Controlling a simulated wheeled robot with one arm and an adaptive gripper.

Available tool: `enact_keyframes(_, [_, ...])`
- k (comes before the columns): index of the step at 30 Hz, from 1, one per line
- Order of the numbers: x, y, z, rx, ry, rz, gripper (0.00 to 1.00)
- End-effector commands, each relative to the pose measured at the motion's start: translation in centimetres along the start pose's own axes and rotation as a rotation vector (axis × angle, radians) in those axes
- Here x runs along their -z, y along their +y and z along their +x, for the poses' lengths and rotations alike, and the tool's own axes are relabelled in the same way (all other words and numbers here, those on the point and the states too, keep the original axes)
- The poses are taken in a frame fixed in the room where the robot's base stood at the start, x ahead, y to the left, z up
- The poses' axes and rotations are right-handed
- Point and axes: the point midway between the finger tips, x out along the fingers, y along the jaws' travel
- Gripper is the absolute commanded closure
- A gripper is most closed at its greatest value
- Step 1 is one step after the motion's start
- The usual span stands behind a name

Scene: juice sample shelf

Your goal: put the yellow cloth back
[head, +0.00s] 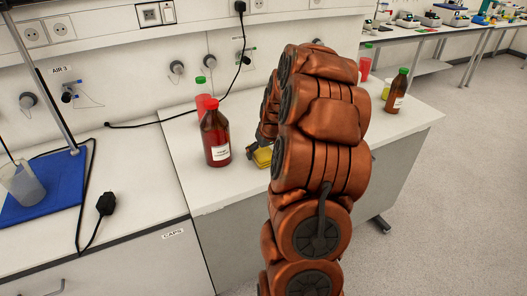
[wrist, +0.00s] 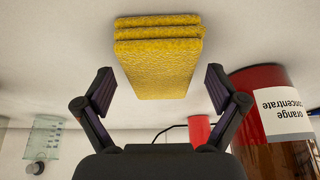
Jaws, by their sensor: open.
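The yellow cloth (head: 262,157) is a folded, layered pad on the white bench, partly hidden behind my arm in the head view. In the wrist view the cloth (wrist: 158,62) lies ahead of and between the fingertips, with clear space on both sides. My gripper (wrist: 159,90) is open and empty, with its fingers spread wider than the cloth. In the head view my gripper (head: 265,138) is mostly hidden by my arm, just above or beside the cloth.
A brown red-capped bottle (head: 216,140), labelled orange concentrate in the wrist view (wrist: 285,110), stands close beside the gripper. A red green-capped bottle (head: 202,100) is behind it. Another brown bottle (head: 397,92) and a yellow container (head: 387,90) stand right. A beaker (head: 22,183) is left.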

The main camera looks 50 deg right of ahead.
Motion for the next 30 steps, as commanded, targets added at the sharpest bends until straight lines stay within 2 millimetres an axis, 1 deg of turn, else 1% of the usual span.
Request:
enact_keyframes(6, [0.2,0.0,-0.6,-0.001,0.002,0.0,0.05])
enact_keyframes(11, [0.1,0.0,-2.2,-0.001,0.002,-0.001,0.05])
enact_keyframes(20, [0.1,0.0,-6.8,-0.001,0.003,0.0,0.05])
enact_keyframes(24, [0.2,0.1,-9.2,-0.002,0.007,0.0,0.05])
enact_keyframes(27, [0.2,0.1,-10.6,-0.002,0.005,-0.001,0.05])
enact_keyframes(30, [0.1,0.0,-11.5,-0.002,0.003,-0.001,0.05])
